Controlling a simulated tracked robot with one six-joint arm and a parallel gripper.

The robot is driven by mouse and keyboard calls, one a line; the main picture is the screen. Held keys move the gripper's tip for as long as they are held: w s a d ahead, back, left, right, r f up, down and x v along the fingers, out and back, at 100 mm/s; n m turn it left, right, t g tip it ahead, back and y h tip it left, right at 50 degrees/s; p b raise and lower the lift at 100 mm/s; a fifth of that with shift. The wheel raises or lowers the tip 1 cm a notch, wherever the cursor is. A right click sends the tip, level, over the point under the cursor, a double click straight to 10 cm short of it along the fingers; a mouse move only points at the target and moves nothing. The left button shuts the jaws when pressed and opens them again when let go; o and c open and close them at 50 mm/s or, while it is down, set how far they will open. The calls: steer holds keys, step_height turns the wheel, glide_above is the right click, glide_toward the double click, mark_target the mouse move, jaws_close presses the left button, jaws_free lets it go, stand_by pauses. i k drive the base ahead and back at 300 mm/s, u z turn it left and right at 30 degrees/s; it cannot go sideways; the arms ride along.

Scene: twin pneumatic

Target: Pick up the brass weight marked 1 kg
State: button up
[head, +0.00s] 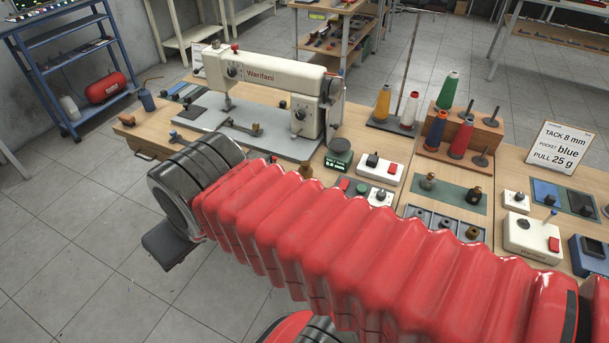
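Several small brass-coloured pieces that look like weights stand on the bench. Another (473,232) sits in a grey slotted tray (416,214), partly hidden by my arm. A further brass-coloured piece (306,169) shows just behind my arm. No 1 kg marking is readable on any of them. My arm's red bellows crosses the front of the bench. My gripper (172,244) is at its left end, over the floor, away from these pieces. Its fingers are not clearly seen.
A cream sewing machine (265,84) stands on the bench behind my arm. Thread cones (447,90) and a wooden spool rack (470,133) stand further right. Switch boxes (532,237) and a printed sign (562,148) are at the right. Open floor (75,235) lies left.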

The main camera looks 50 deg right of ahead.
mark_target(306, 170)
steer(key=i, duration=1)
